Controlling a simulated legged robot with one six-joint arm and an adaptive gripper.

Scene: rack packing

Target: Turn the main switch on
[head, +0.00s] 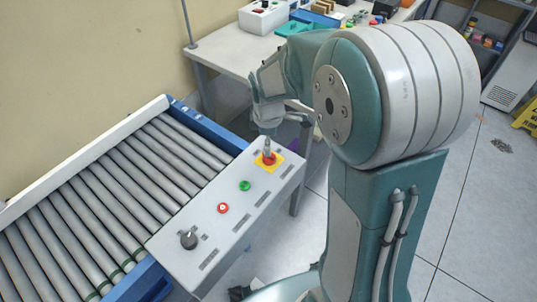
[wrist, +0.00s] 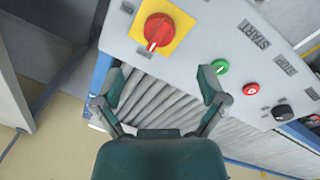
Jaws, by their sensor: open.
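The main switch appears to be the red rotary knob on a yellow square plate. In the head view the switch (head: 268,159) sits at the far end of the grey control panel (head: 213,235), partly hidden by my gripper. In the wrist view the red knob (wrist: 158,30) is near the top, its white mark pointing down and slightly left, toward a small label I cannot read surely. My gripper (head: 267,142) is at the switch's end of the panel. In the wrist view my gripper (wrist: 160,85) is open and empty, its fingers apart below the knob; contact is not visible.
A green START button (wrist: 220,66), a red STOP button (wrist: 250,89) and a black knob (wrist: 283,113) share the panel. A roller conveyor (head: 95,200) runs along its left side. A white table (head: 235,55) with tools stands behind. Open floor lies at the right.

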